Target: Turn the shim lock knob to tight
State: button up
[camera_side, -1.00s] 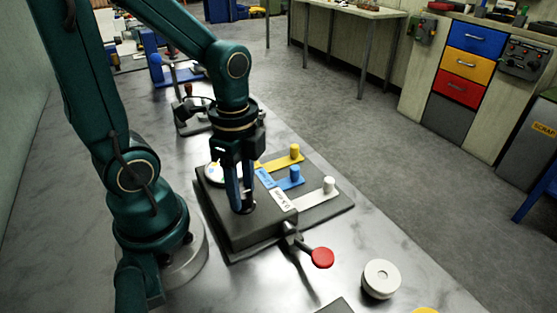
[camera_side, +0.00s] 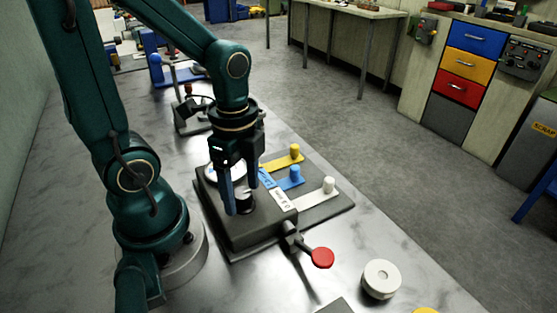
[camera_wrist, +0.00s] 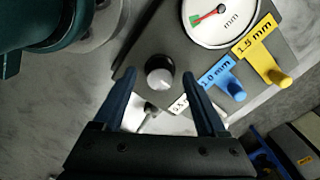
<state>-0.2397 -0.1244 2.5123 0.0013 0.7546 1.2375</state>
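A black round knob with a silver top (camera_wrist: 160,73) stands on the dark fixture block (camera_side: 232,229); in the side view it shows dark beside my fingers (camera_side: 246,204). My gripper (camera_wrist: 158,78) points down over the block with its two blue fingers apart, one on each side of the knob in the wrist view. I cannot tell whether either finger touches the knob. A white dial gauge (camera_wrist: 226,14) beside the knob has a red needle pointing toward a green mark. No knob marking for tight is readable.
Yellow (camera_side: 281,160), blue (camera_side: 291,179) and white (camera_side: 315,195) shim tabs with upright pegs stick out of the block. A red-ended lever (camera_side: 321,257) projects from its near side. A white disc (camera_side: 381,279) lies on the bench. The floor to the right is clear.

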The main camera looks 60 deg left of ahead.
aim_at(244, 195)
jog(key=shift+r, duration=0.15)
jog(key=shift+r, duration=2.45)
jog(key=shift+d+r, duration=0.25)
jog(key=d+r+n+t, duration=0.1)
jog(key=n+t, duration=0.1)
jog(key=n, duration=0.1)
jog(key=d+r+n+t, duration=0.1)
jog(key=n, duration=0.3)
jog(key=d+r+n+t, duration=0.1)
jog(key=n+t, duration=0.1)
jog(key=n, duration=0.2)
jog(key=shift+w+r+t, duration=0.3)
jog(key=shift+w, duration=0.1)
